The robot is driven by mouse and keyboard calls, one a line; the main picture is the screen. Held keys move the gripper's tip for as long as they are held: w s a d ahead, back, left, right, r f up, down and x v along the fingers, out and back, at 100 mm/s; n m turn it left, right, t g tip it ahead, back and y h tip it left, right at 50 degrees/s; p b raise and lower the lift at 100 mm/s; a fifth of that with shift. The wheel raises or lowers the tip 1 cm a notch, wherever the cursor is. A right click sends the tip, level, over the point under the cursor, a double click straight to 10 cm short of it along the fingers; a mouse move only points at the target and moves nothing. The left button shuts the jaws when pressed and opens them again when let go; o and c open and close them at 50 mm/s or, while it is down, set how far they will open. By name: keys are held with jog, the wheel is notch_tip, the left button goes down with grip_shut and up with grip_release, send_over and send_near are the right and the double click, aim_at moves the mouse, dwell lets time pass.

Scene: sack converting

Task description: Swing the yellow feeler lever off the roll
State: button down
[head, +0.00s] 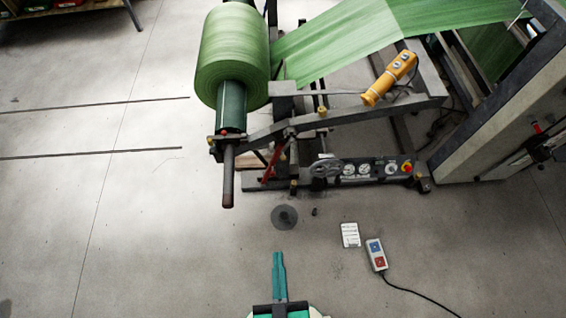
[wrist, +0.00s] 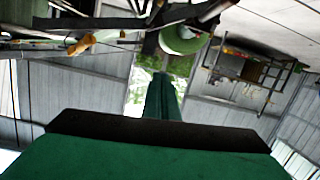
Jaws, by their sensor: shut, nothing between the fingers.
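The green roll (head: 233,55) sits on a dark green core at the left end of the stand, with its web running off to the upper right.
The control panel (head: 365,170) has dials and a red button. A dark shaft end (head: 228,180) sticks out toward me. A pendant (head: 375,254) with a cable and a white sheet (head: 350,235) lie on the floor.

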jog(key=w+a+f+n+h, duration=0.15)
jog(key=w+f+n, duration=0.25)
jog(key=w+f, duration=0.55)
jog(key=w+a+f+n+t+h, duration=0.1)
jog(key=w+a+f+n, duration=0.15)
jog(key=w+f, duration=0.7)
jog(key=w+a+f+n+h, duration=0.15)
jog(key=w+f+n, duration=0.35)
jog(key=w, duration=1)
jog(key=w+d+f, duration=0.1)
jog(key=w+d, duration=0.5)
jog(key=w, duration=0.3)
jog(key=shift+w+d+f, duration=0.15)
jog(key=shift+w+f, duration=0.05)
